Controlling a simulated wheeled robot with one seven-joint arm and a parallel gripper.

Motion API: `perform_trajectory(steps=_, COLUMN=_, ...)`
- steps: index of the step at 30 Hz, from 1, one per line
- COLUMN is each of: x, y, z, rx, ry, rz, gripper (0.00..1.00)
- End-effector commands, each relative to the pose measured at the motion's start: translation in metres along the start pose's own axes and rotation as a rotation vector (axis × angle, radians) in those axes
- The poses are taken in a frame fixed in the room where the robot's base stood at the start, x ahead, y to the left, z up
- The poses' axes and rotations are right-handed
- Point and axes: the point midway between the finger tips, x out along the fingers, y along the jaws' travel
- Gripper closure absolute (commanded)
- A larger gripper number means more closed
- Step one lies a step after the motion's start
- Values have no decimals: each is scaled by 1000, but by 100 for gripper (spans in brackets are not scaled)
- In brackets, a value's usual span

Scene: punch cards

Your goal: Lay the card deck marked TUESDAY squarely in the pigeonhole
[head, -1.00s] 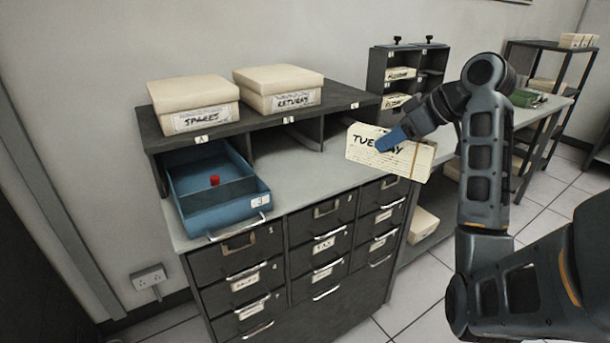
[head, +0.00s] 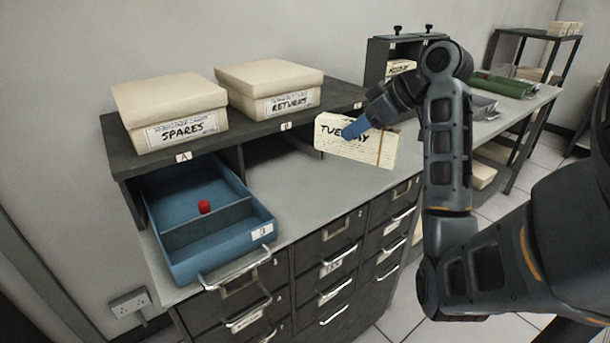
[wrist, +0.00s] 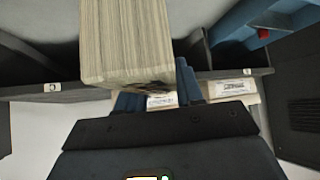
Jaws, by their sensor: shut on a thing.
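The card deck marked TUESDAY (head: 345,145) is a cream block of cards with a band around its right end. My gripper (head: 357,127) is shut on it and holds it up over the right of the grey counter, slightly tilted in the picture. In the wrist view the deck (wrist: 125,40) extends past the blue fingers (wrist: 158,88). A dark shelf unit (head: 240,140) forms a row of pigeonholes. The left one, A, holds a blue tray. The middle one (head: 265,148) looks empty. The right one is mostly hidden behind the deck.
The blue tray (head: 215,205) with a red knob (head: 204,207) juts onto the counter (head: 310,200). SPARES (head: 170,105) and RETURNS (head: 270,85) boxes stand on top of the shelf. Drawers (head: 330,270) are below. The counter's middle is clear.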

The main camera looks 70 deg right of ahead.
Motion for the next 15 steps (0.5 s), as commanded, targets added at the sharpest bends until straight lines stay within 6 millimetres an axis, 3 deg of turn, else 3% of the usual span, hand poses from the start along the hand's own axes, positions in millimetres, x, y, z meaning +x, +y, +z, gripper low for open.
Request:
perform_trajectory(steps=9, x=68, y=-28, z=-14, rx=0, ry=-2, rz=-5, gripper=100)
perform_trajectory(steps=15, x=100, y=-40, z=-20, rx=0, ry=-1, rz=-2, gripper=100)
